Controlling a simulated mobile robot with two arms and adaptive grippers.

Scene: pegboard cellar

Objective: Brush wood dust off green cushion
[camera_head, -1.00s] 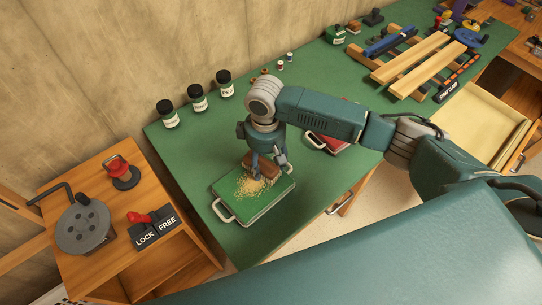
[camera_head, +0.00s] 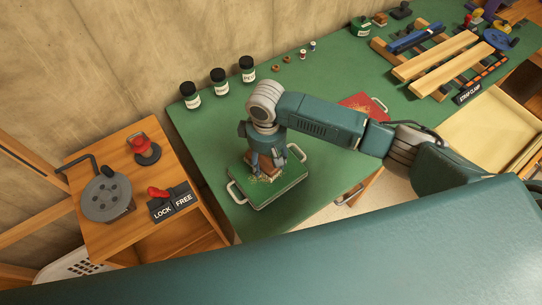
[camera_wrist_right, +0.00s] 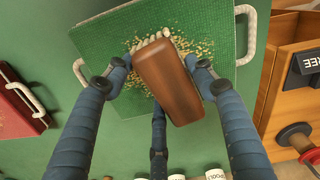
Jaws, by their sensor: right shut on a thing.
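The green cushion (camera_head: 275,196) with a pale handle at each end lies flat on the bench. Wood dust (camera_head: 263,180) is scattered over its middle and also shows around the brush in the wrist view (camera_wrist_right: 203,47). My right gripper (camera_head: 266,168) points down over the cushion, shut on a brown brush (camera_wrist_right: 168,85). The brush's pale bristles (camera_wrist_right: 150,40) face the cushion amid the dust; whether they touch it is unclear. The gripper hides part of the brush and dust in the head view. My left gripper is not in view.
A red cushion (camera_head: 361,104) lies to the right behind my right arm. Black-lidded jars (camera_head: 219,81) stand along the wall. A wooden stand (camera_head: 95,228) with a LOCK/FREE lever is at left. Clamps and boards (camera_head: 437,58) occupy the far right of the bench.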

